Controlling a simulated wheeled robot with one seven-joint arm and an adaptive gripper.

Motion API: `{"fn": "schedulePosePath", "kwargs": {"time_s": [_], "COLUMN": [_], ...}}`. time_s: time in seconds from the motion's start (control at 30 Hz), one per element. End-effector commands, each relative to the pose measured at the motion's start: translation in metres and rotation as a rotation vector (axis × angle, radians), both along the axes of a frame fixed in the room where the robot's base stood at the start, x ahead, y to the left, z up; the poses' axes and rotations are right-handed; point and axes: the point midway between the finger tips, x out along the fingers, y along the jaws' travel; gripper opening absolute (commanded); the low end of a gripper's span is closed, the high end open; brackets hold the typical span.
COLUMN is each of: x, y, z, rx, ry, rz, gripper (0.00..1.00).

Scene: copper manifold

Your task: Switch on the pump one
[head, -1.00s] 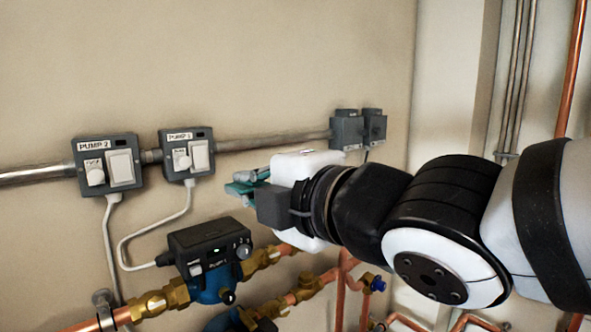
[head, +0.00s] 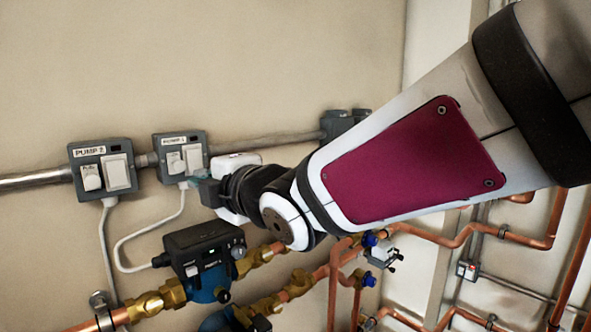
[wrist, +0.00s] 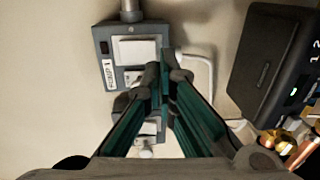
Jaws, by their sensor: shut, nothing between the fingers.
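The grey pump 1 switch box (head: 181,137) is on the wall, right of the pump 2 box. It has a white knob-like control (head: 176,163) on its left and a white rocker (head: 192,157) on its right. In the wrist view the box (wrist: 103,45) appears turned sideways at upper left, its rocker (wrist: 122,49) clear of the fingers. My gripper (head: 197,181) is shut and empty, by the box's lower right corner. Its teal fingertips (wrist: 165,72) overlap the box's edge in the wrist view; I cannot tell whether they touch. They partly hide the knob-like control.
The pump 2 box (head: 102,145) is left along the conduit (head: 262,143). In the wrist view it is partly behind my fingers. A black-topped pump (head: 204,238) and its copper and brass pipework lie below. White cables hang from both boxes. The wall above is clear.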

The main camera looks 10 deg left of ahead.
Motion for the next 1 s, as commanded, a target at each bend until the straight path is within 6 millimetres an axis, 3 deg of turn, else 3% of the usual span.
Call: {"fn": "schedulePosePath", "kwargs": {"time_s": [0.23,1.0], "x": [0.013,0.021], "y": [0.015,0.023], "z": [-0.002,-0.006], "rx": [0.001,-0.001], "ry": [-0.001,0.001], "rz": [0.000,-0.001], "gripper": [0.00,0.00]}}
